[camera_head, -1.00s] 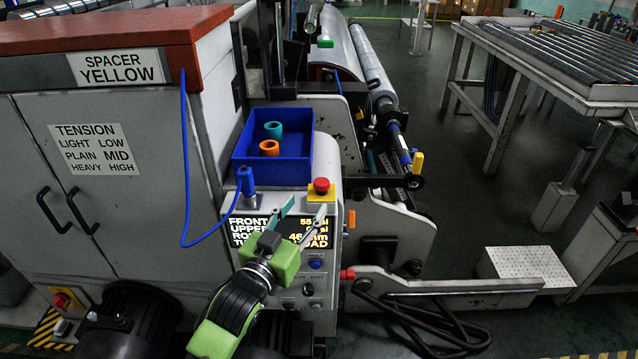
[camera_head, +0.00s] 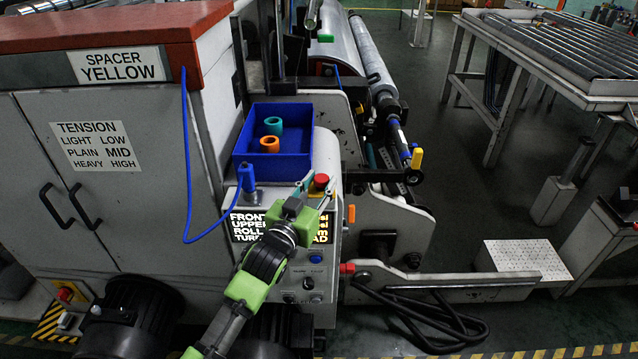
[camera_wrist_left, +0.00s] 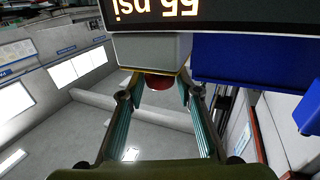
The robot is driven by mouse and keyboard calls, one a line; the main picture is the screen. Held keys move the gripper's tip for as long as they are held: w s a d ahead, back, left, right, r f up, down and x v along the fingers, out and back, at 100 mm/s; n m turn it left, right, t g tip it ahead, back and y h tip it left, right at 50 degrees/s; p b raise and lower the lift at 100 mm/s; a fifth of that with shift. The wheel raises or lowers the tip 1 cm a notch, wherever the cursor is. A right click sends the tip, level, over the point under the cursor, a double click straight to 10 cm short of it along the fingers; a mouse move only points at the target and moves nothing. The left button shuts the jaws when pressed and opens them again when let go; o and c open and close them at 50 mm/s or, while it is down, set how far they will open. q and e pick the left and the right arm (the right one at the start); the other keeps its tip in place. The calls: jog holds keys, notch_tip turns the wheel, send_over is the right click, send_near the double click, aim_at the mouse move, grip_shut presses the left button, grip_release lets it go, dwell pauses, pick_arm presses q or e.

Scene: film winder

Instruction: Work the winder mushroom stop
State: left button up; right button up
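The red mushroom stop (camera_head: 320,181) sits on a yellow box at the top right corner of the winder's control panel. My left gripper (camera_head: 318,187) reaches up in front of the panel, with its fingertips close to the mushroom stop. In the left wrist view the two teal fingers (camera_wrist_left: 160,95) stand apart, and the red mushroom stop (camera_wrist_left: 160,82) shows between their tips. I cannot tell whether the fingers touch it. The gripper covers part of the yellow box and the lit display (camera_head: 248,226). My right gripper is not in view.
A blue bin (camera_head: 273,170) with a teal ring and an orange ring stands just behind the panel. A blue handheld tool (camera_head: 247,181) on a cable is left of the stop. Panel knobs sit below the display. A roller table (camera_head: 560,50) stands far right.

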pick_arm(q)
grip_shut()
notch_tip(320, 180, up, 2)
jog(key=shift+r+p, duration=0.2)
jog(key=shift+p, duration=0.8)
jog(key=shift+f, duration=0.1)
jog(key=o, duration=0.7)
grip_release()
jog(key=shift+c, duration=0.2)
jog(key=shift+f, duration=0.1)
jog(key=v, duration=1.2)
